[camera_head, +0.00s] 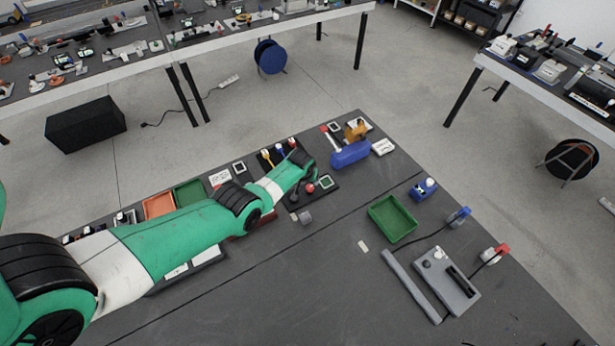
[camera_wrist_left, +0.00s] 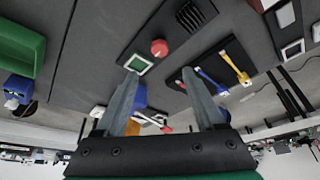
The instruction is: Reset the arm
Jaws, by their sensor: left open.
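My green and white left arm reaches in from the left in the head view, out over the dark table. Its gripper (camera_head: 297,194) is at the arm's far end, small and partly hidden, near a red round knob (camera_head: 310,188). In the left wrist view the gripper (camera_wrist_left: 161,74) has its two grey fingers wide apart, with nothing held between them. My right gripper is in neither view.
A green bin (camera_head: 372,226), a blue object (camera_head: 350,154) and a grey fixture (camera_head: 447,281) with cables stand to the right. An orange bin (camera_head: 158,206) lies close beside my arm. The table's front middle is mostly clear.

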